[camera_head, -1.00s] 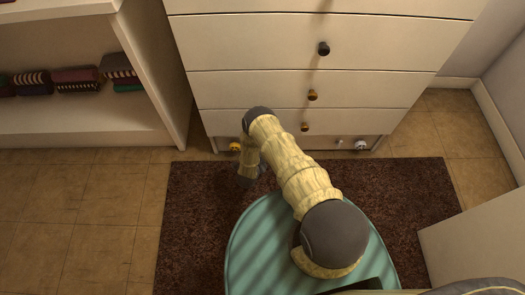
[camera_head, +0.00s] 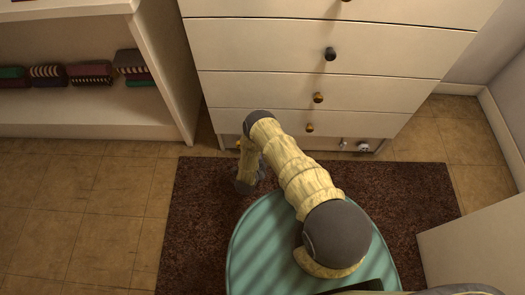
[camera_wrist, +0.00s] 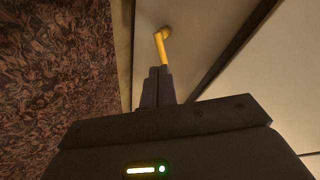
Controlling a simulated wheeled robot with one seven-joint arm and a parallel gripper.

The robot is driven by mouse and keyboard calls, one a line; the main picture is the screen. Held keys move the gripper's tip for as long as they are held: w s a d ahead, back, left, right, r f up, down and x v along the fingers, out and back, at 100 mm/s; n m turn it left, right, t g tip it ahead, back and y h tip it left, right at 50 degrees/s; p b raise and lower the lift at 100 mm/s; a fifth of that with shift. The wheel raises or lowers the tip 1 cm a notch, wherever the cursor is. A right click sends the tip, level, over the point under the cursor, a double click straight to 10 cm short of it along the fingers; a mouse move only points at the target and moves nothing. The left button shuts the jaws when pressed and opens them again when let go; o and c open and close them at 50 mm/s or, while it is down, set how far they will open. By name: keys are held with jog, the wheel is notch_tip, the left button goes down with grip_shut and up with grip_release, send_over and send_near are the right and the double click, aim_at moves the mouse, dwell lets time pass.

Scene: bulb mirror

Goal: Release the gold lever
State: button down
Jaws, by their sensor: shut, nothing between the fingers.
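The gold lever (camera_wrist: 163,43) shows in the wrist view as a bent golden bar on a pale panel, pointing down toward my fingertips. My gripper (camera_wrist: 158,70) is shut, with its two dark fingers together just below the lever's lower end. Whether the fingertips touch the lever or sit a little in front of it, I cannot tell. In the head view a small gold spot (camera_head: 238,143) shows low on the left of the chest of drawers, partly behind my arm. My fingers are not clear in that view.
The white chest of drawers (camera_head: 270,91) has dark and gold knobs, and small fittings (camera_head: 362,146) at its lower right. A shelf with folded cloths (camera_head: 88,72) stands at left. A brown rug (camera_head: 400,190) lies before the drawers. A pale block (camera_head: 480,240) is at right.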

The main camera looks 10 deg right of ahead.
jog(key=p+v, duration=0.3)
jog(key=v, duration=0.5)
dwell(0.4)
jog(key=shift+a, duration=0.1)
